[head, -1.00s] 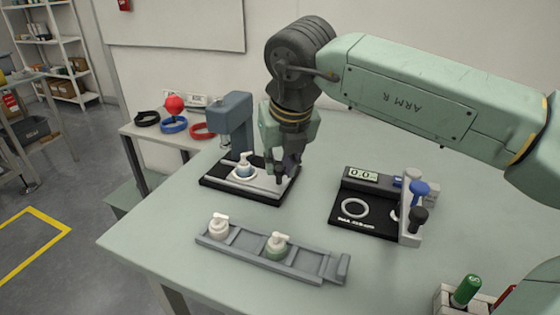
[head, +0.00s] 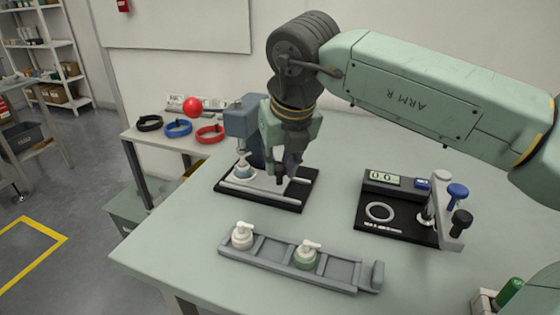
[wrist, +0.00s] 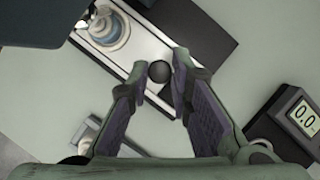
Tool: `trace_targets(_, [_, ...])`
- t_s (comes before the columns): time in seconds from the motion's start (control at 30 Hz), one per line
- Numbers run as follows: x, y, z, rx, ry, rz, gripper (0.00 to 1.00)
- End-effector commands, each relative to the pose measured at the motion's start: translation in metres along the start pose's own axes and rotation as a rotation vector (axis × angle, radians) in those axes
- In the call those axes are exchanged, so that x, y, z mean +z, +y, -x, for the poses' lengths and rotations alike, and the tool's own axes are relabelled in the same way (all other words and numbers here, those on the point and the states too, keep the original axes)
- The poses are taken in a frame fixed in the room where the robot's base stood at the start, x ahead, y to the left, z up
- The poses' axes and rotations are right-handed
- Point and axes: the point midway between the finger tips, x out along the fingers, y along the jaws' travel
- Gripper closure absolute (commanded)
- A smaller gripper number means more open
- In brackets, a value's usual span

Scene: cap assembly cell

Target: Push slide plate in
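The slide plate (head: 262,186) is a light strip lying along the black base of the press (head: 243,122). It also shows in the wrist view (wrist: 156,48). A bluish pump cap (head: 243,168) stands in a holder at the plate's left end, below the press head; it also shows in the wrist view (wrist: 105,28). A dark round knob (wrist: 159,72) is at the plate's near end. My gripper (wrist: 159,68) is over the plate, its fingertips close on either side of the knob, seemingly shut on it.
A grey rack (head: 275,254) with two pump caps lies in front. A black gauge station (head: 385,205) with a display and blue and black knobs stands right. A side table (head: 160,136) with coloured rings is at back left. Table between press and gauge is clear.

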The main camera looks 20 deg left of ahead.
Motion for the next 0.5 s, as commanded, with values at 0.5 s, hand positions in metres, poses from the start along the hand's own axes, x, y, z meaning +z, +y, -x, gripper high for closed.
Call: trace_targets(0.5, [0.0013, 0.0020, 0.0003, 0.004, -0.005, 0.003, 0.60])
